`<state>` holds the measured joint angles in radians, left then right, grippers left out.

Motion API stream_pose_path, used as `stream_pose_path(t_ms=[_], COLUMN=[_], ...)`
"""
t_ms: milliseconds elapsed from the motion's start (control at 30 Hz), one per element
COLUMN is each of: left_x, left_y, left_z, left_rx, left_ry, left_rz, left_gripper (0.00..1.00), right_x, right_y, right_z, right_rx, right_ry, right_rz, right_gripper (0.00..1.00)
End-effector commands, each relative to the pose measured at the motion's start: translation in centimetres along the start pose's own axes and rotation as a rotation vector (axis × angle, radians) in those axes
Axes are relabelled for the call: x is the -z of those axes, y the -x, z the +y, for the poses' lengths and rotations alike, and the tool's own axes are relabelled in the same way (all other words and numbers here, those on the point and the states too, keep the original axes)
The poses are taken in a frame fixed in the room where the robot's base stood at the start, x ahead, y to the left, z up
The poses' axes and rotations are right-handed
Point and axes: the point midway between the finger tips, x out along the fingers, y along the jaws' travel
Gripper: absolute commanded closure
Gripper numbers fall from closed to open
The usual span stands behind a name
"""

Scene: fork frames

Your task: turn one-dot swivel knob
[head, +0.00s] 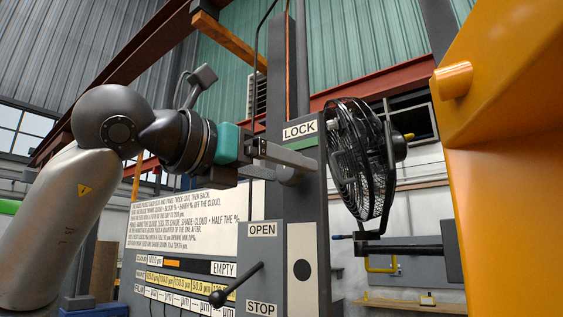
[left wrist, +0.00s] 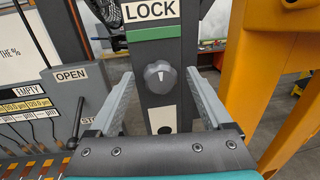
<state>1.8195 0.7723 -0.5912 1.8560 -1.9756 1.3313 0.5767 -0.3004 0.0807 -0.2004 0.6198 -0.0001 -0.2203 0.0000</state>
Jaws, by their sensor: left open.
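The swivel knob (left wrist: 159,77) is dark grey and round with a white mark. It sits on a dark upright post (left wrist: 150,52), between a LOCK label (left wrist: 152,10) and a white plate with one black dot (left wrist: 162,119). In the head view the one-dot plate (head: 303,262) is clear, while the knob (head: 290,178) is partly hidden behind a finger. My left gripper (head: 315,160) is open at the post. In the left wrist view its fingers (left wrist: 159,76) stand on either side of the knob, with visible gaps. I cannot tell how deep they reach. My right gripper is out of view.
A lever with a black ball (head: 218,298) sticks out between the OPEN (head: 262,229) and STOP (head: 262,308) labels, below my arm. A caged black fan (head: 360,160) stands right of the post. A large orange structure (head: 510,170) fills the right side.

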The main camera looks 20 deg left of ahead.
Motion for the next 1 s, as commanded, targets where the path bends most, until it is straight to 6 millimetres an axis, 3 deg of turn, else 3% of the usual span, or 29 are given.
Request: stream_pose_path(t_ms=[333, 1000], left_x=[0.03, 0.0], left_y=[-0.38, -0.33], left_z=[-0.01, 0.0], left_rx=[0.001, 0.0], left_ry=[0.0, 0.0], left_rz=[0.0, -0.001], left_gripper=[0.18, 0.93], right_x=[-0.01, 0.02], right_y=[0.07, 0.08], right_z=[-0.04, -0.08], right_rx=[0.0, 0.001], right_ry=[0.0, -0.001], right_rz=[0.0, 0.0], right_gripper=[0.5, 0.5])
